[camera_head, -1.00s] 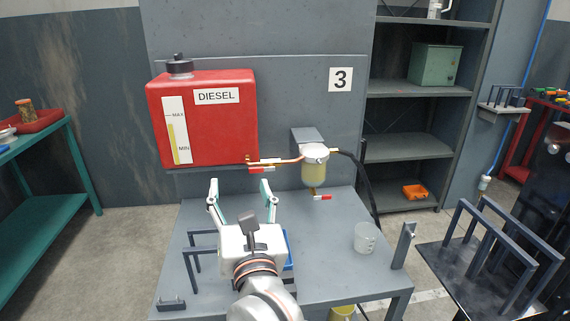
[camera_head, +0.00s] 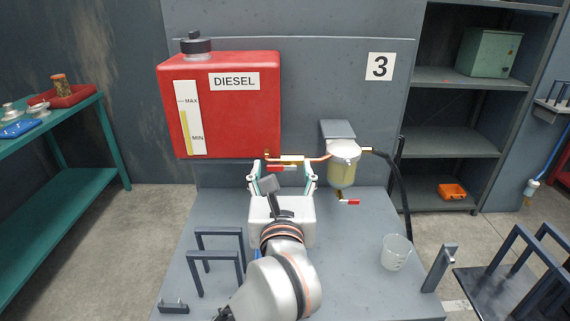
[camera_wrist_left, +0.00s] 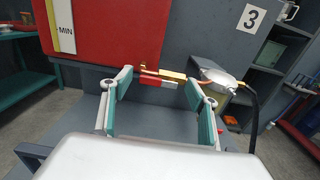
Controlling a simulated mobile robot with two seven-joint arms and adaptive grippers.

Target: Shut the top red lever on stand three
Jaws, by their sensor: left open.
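The top red lever (camera_head: 276,168) lies along the copper pipe, just below the valve at the lower right of the red diesel tank (camera_head: 232,115). In the left wrist view the lever (camera_wrist_left: 152,82) has a red part on the left and a white part on the right, and looks about level. My left gripper (camera_head: 284,172) is open, its fingers spread on either side of the lever in the picture. In the wrist view the fingertips (camera_wrist_left: 158,86) frame the lever, with no contact visible. A lower red lever (camera_head: 348,202) hangs under the fuel filter (camera_head: 342,172). My right gripper is not visible.
Stand three carries a number 3 sign (camera_head: 380,66). A clear beaker (camera_head: 396,252) stands on the grey bench (camera_head: 350,275) at the right. Dark metal brackets (camera_head: 217,262) stand at the left. A black hose (camera_head: 402,190) drops from the filter.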

